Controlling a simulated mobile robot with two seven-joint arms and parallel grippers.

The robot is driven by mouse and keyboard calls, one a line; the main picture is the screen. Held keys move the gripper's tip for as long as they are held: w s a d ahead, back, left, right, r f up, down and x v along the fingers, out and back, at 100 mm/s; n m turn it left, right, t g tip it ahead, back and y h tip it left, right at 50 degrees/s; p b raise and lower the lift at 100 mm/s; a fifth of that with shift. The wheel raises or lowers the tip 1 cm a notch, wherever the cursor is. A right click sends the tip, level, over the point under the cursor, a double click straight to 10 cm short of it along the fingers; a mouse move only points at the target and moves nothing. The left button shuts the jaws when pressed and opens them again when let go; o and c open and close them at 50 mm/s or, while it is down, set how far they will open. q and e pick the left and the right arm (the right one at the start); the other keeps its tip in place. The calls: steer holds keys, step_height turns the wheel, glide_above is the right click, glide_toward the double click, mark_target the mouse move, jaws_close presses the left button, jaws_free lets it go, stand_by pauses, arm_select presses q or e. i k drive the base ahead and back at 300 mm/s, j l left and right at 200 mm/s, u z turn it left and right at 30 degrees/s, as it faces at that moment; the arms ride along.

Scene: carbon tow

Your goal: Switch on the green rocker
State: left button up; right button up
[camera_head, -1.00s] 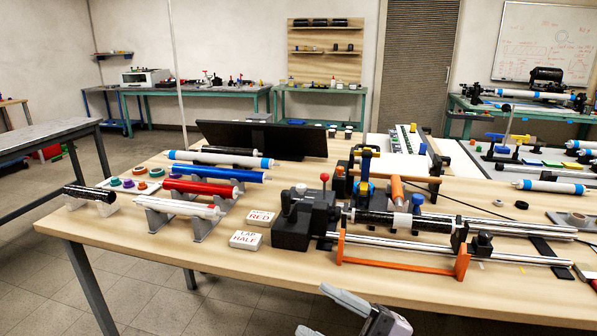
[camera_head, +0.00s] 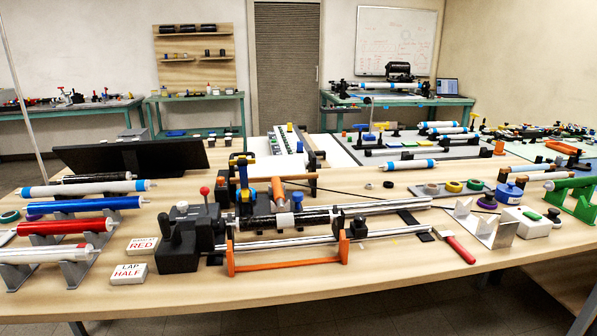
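A small white box (camera_head: 538,229) sits near the right end of the wooden table. Neither of my grippers is in view.
A silver bracket (camera_head: 490,226) and a red-handled tool (camera_head: 458,247) lie left of the box. The table's front right is mostly clear.

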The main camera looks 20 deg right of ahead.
mark_target(534, 215)
steer(key=z, duration=2.05)
steer(key=i+l+u, duration=0.45)
steer(key=i+l, duration=0.3)
steer(key=i+l+u, duration=0.25)
steer(key=l, duration=0.25)
steer(key=i+l+u, duration=0.25)
steer(key=l, duration=0.3)
steer(key=i+j, duration=0.1)
steer(key=i, duration=0.25)
